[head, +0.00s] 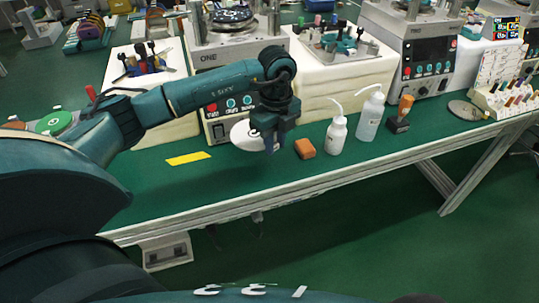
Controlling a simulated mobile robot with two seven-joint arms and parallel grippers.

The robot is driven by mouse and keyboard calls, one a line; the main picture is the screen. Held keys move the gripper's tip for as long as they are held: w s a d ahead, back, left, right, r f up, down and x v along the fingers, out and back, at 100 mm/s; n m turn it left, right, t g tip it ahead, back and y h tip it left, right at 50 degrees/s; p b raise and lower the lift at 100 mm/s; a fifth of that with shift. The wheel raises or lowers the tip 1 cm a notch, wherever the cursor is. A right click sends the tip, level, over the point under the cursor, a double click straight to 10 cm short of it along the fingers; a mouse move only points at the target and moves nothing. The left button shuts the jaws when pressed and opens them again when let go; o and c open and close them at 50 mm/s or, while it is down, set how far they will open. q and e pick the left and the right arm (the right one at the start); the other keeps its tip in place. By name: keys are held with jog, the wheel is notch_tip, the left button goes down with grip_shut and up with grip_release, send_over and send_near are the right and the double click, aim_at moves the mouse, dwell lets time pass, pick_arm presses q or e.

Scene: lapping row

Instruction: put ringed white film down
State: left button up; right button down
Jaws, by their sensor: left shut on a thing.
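The white film (241,133) is a pale round disc above the green bench, in front of a grey machine. My left gripper (271,146) points down at the disc's right side and is shut on it. The fingers and wrist cover the disc's right part. No ring on it can be made out at this size. I cannot tell whether the disc touches the bench top. My right gripper is not in view.
On the green bench (190,187), an orange block (304,148) lies just right of my left gripper. Two white bottles, the nearer one (336,135), stand further right. A yellow strip (188,158) lies to the left. The bench's front strip is clear.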

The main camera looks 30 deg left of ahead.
pick_arm(q)
send_over(274, 177)
notch_tip(274, 177, down, 5)
jog(key=shift+s+r, duration=0.1)
jog(key=shift+r, duration=0.05)
notch_tip(274, 177, down, 5)
jog(key=shift+f, duration=0.1)
jog(key=shift+f, duration=0.15)
jog(key=o, duration=0.9)
jog(key=shift+o, duration=0.2)
